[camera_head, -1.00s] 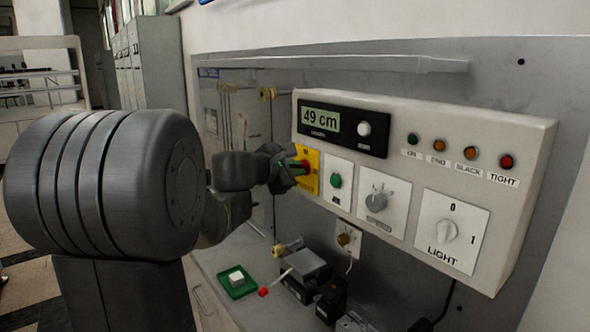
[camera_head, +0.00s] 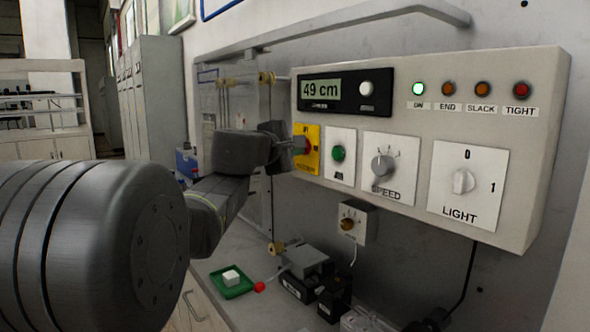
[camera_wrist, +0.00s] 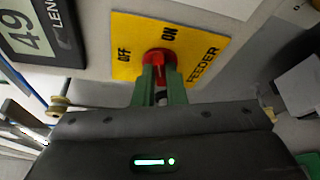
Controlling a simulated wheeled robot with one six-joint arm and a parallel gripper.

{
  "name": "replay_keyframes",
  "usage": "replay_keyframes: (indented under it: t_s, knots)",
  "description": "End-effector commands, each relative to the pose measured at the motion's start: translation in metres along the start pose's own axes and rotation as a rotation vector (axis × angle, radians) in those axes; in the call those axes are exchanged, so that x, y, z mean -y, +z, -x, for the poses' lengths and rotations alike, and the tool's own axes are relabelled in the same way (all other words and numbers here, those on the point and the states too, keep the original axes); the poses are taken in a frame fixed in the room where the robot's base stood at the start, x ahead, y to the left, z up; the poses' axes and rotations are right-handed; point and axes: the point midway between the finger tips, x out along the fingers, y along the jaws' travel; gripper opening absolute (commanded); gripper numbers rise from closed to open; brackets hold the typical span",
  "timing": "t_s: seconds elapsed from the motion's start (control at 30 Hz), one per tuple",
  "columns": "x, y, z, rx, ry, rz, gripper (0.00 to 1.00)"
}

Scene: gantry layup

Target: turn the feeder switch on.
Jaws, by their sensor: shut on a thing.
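The feeder switch is a red knob on a yellow plate (camera_head: 313,167) at the left end of the control box. In the wrist view the red knob (camera_wrist: 160,56) sits between the printed words OFF and ON, with FEEDER along the plate's right side. My gripper (camera_head: 297,147) reaches it from the left. In the wrist view its green fingers (camera_wrist: 160,75) are shut on the knob, one on each side. The fingers hide part of the knob, so its exact pointing is hard to tell. The ON lamp (camera_head: 418,88) glows bright.
The control box (camera_head: 540,110) also carries a 49 cm display (camera_head: 321,89), a green button (camera_head: 339,153), a SPEED dial (camera_head: 383,167) and a LIGHT switch (camera_head: 463,182). Below, a green tray (camera_head: 240,290) and black devices (camera_head: 335,298) stand on the bench. A rail (camera_head: 350,22) runs above.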

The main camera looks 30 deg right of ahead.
Motion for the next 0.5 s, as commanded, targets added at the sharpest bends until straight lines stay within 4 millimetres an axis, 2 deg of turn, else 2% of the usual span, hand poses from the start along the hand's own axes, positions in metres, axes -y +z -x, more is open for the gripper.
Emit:
replay_keyframes:
  t_s: [0.03, 0.5]
  knots:
    - [0.0098, -0.003, -0.0011, 0.0, 0.012, -0.028, 0.0]
    - [0.0098, -0.0025, -0.0012, 0.001, 0.1, -0.245, 0.0]
